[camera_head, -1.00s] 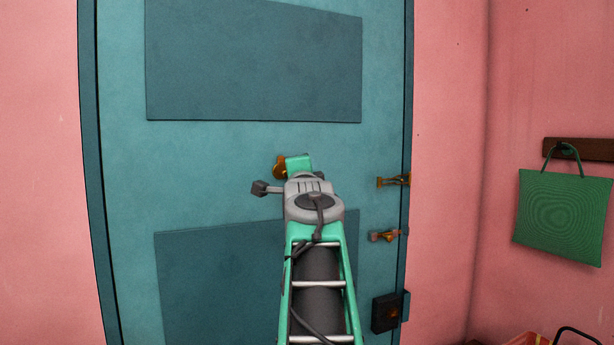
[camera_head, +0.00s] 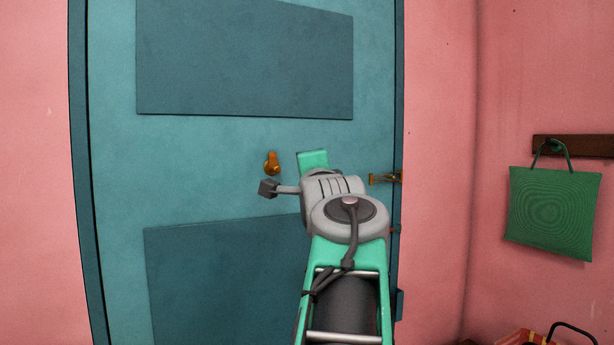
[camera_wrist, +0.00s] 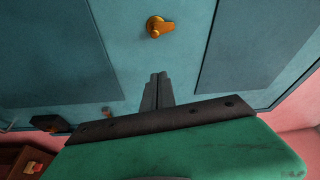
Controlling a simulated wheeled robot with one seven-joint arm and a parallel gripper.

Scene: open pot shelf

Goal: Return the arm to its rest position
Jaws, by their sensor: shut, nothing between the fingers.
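My arm reaches up in front of a teal door (camera_head: 215,145) in the head view. The green end of my gripper's housing (camera_head: 313,159) is right of the orange-brass knob (camera_head: 272,164); the fingers are hidden there. In the wrist view my gripper (camera_wrist: 157,80) has its two dark fingers together and empty. They point toward the door, and the knob (camera_wrist: 157,26) shows beyond them with a gap in the picture.
A brass latch (camera_head: 385,178) sits at the door's right edge. A green bag (camera_head: 552,212) hangs from a brown rail (camera_head: 588,146) on the pink right wall. A basket (camera_head: 520,338) shows at the bottom right. My arm hides the door's lower right.

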